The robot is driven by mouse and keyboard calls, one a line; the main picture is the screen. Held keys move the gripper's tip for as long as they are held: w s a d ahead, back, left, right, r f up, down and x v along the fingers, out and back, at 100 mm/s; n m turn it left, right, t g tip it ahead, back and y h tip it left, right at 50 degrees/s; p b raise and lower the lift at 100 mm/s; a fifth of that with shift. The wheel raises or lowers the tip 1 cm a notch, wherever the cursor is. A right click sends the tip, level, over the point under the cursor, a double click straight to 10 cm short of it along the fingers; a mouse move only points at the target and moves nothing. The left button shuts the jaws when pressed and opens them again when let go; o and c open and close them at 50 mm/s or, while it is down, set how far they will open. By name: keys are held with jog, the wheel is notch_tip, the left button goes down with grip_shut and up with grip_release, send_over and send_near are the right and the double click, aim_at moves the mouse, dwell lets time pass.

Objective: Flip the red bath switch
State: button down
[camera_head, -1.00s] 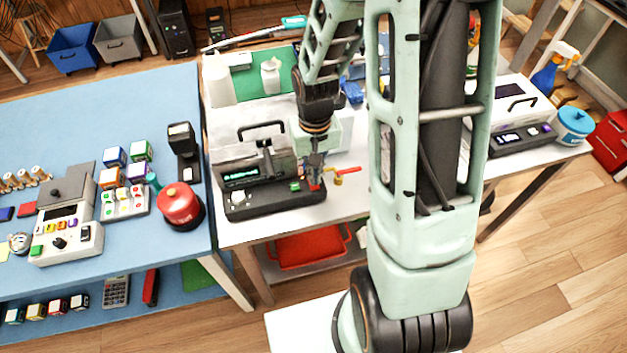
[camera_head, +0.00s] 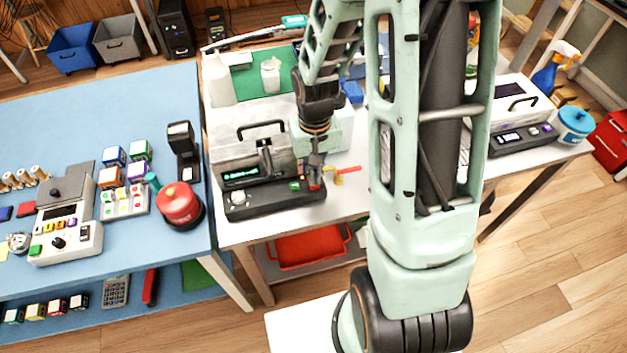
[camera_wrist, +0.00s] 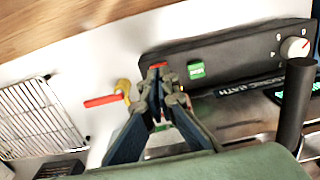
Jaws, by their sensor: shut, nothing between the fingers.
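The sonic bath (camera_head: 272,198) is a silver and black unit on the white table, with a dark front panel that also shows in the wrist view (camera_wrist: 240,52). The red switch (camera_wrist: 158,65) is at one end of that panel, beside a green switch (camera_wrist: 196,70). My gripper (camera_wrist: 165,84) is shut and empty, its fingertips right at the red switch and partly covering it. Contact cannot be told, nor which way the switch is tilted. In the head view my gripper (camera_head: 315,178) is low over the panel's right front corner, hiding most of the red switch.
A valve with a red handle (camera_wrist: 102,100) and brass body sits close beside the bath. A round knob (camera_wrist: 295,47) is at the panel's other end. A dark upright handle (camera_wrist: 294,105) stands near my gripper. A wire rack (camera_wrist: 40,118) lies at the left.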

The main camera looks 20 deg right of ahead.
jog(key=shift+f+b, duration=0.8)
jog(key=shift+f, duration=0.15)
jog(key=shift+r, duration=0.15)
dwell(0.3)
jog(key=shift+r+p, duration=2.65)
jog(key=shift+r, duration=0.75)
